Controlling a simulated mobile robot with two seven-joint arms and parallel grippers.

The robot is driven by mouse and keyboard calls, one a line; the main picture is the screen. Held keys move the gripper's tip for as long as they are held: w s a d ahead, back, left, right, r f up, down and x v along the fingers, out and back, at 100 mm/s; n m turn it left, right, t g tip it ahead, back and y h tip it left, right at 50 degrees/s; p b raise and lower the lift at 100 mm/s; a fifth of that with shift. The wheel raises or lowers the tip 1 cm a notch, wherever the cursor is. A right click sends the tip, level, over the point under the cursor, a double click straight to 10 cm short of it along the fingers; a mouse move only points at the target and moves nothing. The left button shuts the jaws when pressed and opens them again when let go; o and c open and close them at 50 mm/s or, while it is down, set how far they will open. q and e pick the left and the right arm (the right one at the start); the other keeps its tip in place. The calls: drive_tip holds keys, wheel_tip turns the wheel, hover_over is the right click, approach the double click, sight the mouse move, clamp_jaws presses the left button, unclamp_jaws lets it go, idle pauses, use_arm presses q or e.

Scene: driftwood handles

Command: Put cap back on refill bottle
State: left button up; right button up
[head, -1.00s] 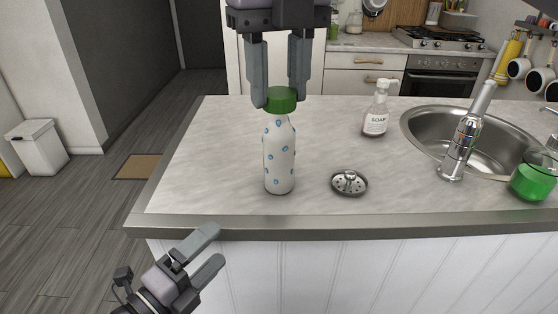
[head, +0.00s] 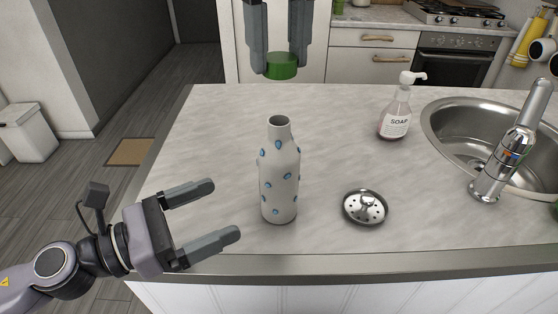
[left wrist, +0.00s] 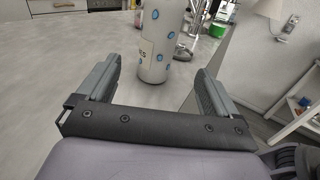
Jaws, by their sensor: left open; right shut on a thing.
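The refill bottle (head: 279,178) is white with blue dots and stands upright on the counter, its neck open at the top. The green cap (head: 281,66) is held above and behind the bottle by my right gripper (head: 280,62), which is shut on it and points down. The cap is clear of the bottle's neck. My left gripper (head: 226,210) is open and empty, just left of the bottle, with its fingers pointing towards it. In the left wrist view the bottle (left wrist: 156,45) shows beyond and between the open fingers; its top is cut off.
A metal sink strainer (head: 366,207) lies right of the bottle. A soap dispenser (head: 396,112) stands behind it, near the sink (head: 449,118) and the chrome tap (head: 510,155). The counter (head: 215,140) left of the bottle is clear.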

sight(262, 189)
use_arm(q)
drive_tip(key=shift+w, duration=0.3)
use_arm(e)
drive_tip(key=shift+w, duration=0.25)
use_arm(q)
drive_tip(key=shift+s, duration=0.25)
use_arm(e)
drive_tip(key=shift+s, duration=0.25)
use_arm(q)
drive_tip(key=shift+w+d, duration=0.1)
drive_tip(key=shift+w, duration=0.05)
drive_tip(key=shift+w+d+r, duration=0.1)
drive_tip(key=shift+w+d, duration=0.25)
drive_tip(key=shift+d, duration=0.25)
drive_tip(key=shift+x, duration=5.2)
use_arm(e)
drive_tip(key=shift+w, duration=0.1)
use_arm(q)
drive_tip(key=c, duration=1.5)
use_arm(e)
drive_tip(key=shift+f, duration=2.45)
